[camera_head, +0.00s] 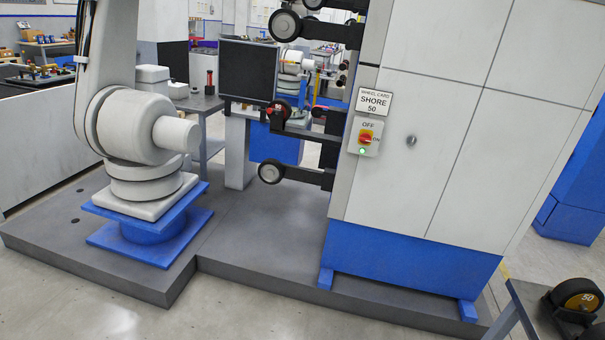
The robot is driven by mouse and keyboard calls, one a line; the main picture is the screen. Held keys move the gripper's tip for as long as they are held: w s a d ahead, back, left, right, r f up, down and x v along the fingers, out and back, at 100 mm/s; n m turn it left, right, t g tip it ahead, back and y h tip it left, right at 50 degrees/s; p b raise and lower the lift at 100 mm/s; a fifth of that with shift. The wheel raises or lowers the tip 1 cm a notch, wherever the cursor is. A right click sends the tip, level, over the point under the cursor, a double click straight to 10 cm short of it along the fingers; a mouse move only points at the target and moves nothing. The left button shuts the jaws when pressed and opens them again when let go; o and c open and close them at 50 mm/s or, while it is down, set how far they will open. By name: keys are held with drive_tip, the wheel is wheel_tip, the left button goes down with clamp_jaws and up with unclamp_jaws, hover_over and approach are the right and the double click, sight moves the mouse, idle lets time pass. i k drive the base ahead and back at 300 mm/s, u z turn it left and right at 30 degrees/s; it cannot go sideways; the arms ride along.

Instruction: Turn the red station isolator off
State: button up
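The red station isolator (366,137) is a small red handle on a yellow plate, set in a pale box on the front of a white and blue cabinet (455,130). OFF is printed above the handle and ON to its right. The handle's exact angle is too small to tell. A green lamp (362,151) below the handle is lit. A sign (374,102) reading "WHEEL CARD SHORE 50" is just above the box. My gripper is not in view, and nothing touches the isolator.
A white robot arm (140,135) stands on a blue base at left, on a grey platform (240,225). Black wheels on brackets (272,172) stick out left of the cabinet. A dark table (540,310) with a wheel is at lower right. Open floor (240,315) lies in front.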

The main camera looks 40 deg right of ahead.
sight(365, 138)
drive_tip(key=z, duration=0.6)
drive_tip(key=i, duration=1.35)
drive_tip(key=z, duration=0.75)
drive_tip(key=i, duration=0.95)
drive_tip(key=z, duration=0.15)
